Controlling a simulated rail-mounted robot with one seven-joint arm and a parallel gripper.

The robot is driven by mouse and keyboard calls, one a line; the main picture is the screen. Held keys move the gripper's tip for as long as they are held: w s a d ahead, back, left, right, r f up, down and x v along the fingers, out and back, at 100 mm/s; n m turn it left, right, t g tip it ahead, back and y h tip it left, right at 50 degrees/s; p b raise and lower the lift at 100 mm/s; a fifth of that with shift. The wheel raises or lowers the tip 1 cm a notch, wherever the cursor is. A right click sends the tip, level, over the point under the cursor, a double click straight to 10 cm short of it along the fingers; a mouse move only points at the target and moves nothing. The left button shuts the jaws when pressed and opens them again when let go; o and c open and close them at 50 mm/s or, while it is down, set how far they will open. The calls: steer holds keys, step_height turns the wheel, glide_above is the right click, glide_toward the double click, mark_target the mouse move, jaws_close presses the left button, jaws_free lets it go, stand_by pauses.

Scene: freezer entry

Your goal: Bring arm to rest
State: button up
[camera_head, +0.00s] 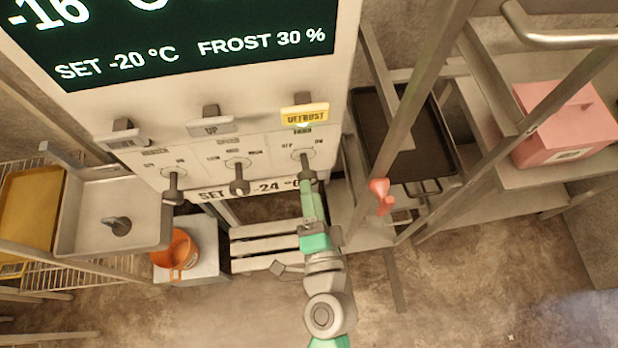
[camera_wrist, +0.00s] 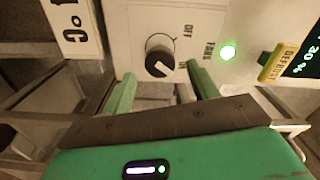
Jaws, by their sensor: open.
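My arm reaches up to the panel front, with my gripper (camera_head: 309,192) close below the right-hand knob (camera_head: 306,162). In the wrist view my gripper (camera_wrist: 161,82) is open, its two green fingers apart. The black round FANS knob (camera_wrist: 160,56) lies between and beyond the fingertips, with nothing visibly clamped. Its white mark points down and right, towards the ON side. Whether a finger touches the knob or panel, I cannot tell.
A green lamp (camera_wrist: 228,51) glows beside the FANS label. Two more knobs (camera_head: 173,188) (camera_head: 239,178) and a yellow DEFROST switch (camera_head: 305,114) are on the panel. A dark tray (camera_head: 405,135) and red handle (camera_head: 380,193) are to the right. Open floor (camera_head: 470,290) lies in front.

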steer(key=shift+s+d, duration=0.1)
steer(key=shift+s, duration=0.4)
